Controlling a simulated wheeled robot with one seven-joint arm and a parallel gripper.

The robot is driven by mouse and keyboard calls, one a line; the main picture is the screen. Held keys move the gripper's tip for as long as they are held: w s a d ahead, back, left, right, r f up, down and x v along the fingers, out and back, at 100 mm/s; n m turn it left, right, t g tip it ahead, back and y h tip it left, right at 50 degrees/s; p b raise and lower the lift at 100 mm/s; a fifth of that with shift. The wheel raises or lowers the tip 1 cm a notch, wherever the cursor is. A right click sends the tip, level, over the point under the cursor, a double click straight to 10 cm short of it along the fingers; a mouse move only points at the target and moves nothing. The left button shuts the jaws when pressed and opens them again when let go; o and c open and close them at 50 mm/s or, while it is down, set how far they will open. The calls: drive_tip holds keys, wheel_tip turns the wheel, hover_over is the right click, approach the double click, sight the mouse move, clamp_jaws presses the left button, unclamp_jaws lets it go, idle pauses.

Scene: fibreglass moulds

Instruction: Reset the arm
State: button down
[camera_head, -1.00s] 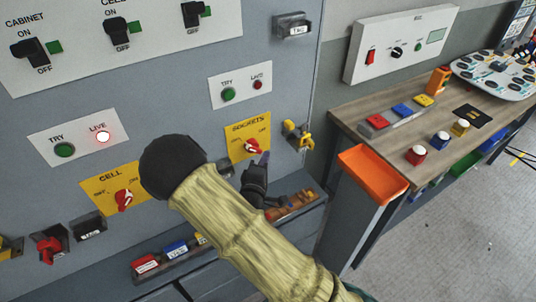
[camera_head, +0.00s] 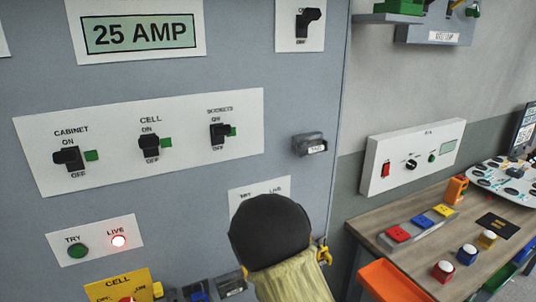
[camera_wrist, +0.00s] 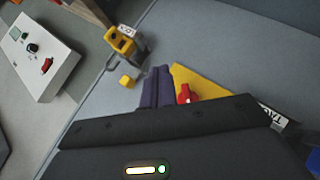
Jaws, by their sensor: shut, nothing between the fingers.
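My gripper (camera_wrist: 156,88) shows in the wrist view as dark fingers held together with nothing between them. They point at the grey panel (camera_wrist: 215,45), beside a yellow plate (camera_wrist: 184,75) with a red rotary switch (camera_wrist: 184,95). I cannot tell whether they touch the panel. In the head view my arm rises from the bottom centre, with a black rounded joint and a pale fabric sleeve, and hides my gripper and the panel behind it.
A yellow lock-like item (camera_wrist: 122,43) hangs near the fingers. Right of the cabinet stand a wooden bench (camera_head: 415,258) and an orange bin (camera_head: 390,284).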

drive_tip(key=s+d+r+m+g+y, duration=0.1)
drive_tip(key=s+d+r+m+g, duration=0.2)
drive_tip(key=s, duration=0.6)
drive_tip(key=s+d+r+m+g+y, duration=0.2)
drive_tip(key=s+d+r+m+g, duration=0.2)
drive_tip(key=s, duration=0.6)
drive_tip(key=shift+d+r+m+g, duration=0.25)
drive_tip(key=shift+r+m+g, duration=0.05)
drive_tip(key=shift+r+g, duration=0.35)
